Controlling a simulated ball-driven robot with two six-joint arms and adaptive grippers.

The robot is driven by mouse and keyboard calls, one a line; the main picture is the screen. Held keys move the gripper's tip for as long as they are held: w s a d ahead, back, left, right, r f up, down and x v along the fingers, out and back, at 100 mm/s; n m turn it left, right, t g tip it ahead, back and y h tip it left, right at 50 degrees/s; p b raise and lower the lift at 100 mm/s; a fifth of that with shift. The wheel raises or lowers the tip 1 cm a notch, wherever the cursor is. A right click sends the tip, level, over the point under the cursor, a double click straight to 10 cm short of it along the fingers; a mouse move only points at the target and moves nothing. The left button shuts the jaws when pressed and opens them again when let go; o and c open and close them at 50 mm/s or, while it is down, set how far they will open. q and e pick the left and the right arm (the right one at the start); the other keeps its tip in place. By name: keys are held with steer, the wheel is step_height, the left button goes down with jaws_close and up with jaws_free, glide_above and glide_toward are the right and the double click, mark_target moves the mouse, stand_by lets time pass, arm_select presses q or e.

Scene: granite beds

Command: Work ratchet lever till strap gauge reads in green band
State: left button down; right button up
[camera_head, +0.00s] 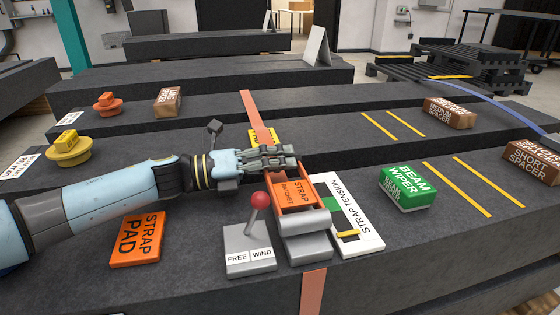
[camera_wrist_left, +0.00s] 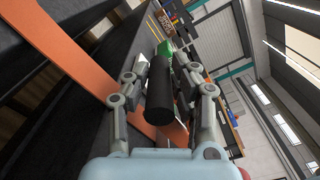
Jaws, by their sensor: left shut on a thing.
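The orange strap ratchet (camera_head: 297,193) sits on the near granite bed. My left gripper (camera_head: 281,157) is over its far end. In the left wrist view the fingers (camera_wrist_left: 166,70) are shut on the ratchet lever's black cylindrical grip (camera_wrist_left: 160,98). In the head view the hand mostly hides that grip. The white strap tension gauge (camera_head: 364,240) lies right of the ratchet. Its yellow pointer (camera_head: 348,233) is near the close end, apart from the green band (camera_head: 329,203) farther up. The orange strap (camera_head: 254,113) runs away across the beds. My right gripper is not in view.
A FREE/WIND box (camera_head: 249,239) with a red-knobbed lever (camera_head: 259,199), tilted slightly right, stands left of the ratchet. An orange strap pad (camera_head: 137,240) lies farther left. A green beam wiper (camera_head: 407,188) is at right. Spacer blocks (camera_head: 449,113) and yellow lines lie beyond.

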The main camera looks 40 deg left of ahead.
arm_select(q)
steer(key=shift+r, duration=0.15)
steer(key=shift+r+m+p, duration=0.3)
steer(key=shift+r+m, duration=0.2)
steer(key=shift+r, duration=0.05)
steer(key=r, duration=0.1)
steer(key=r+m+p, duration=0.1)
steer(key=r+m, duration=0.1)
steer(key=shift+s+d, duration=0.3)
steer(key=shift+d, duration=0.05)
steer(key=s+d+r+m+p, duration=0.2)
steer(key=s+d+r+m, duration=0.4)
steer(key=m, duration=0.5)
steer(key=shift+s+d+r+p, duration=0.4)
steer(key=shift+d+r, duration=0.55)
steer(key=shift+r, duration=0.55)
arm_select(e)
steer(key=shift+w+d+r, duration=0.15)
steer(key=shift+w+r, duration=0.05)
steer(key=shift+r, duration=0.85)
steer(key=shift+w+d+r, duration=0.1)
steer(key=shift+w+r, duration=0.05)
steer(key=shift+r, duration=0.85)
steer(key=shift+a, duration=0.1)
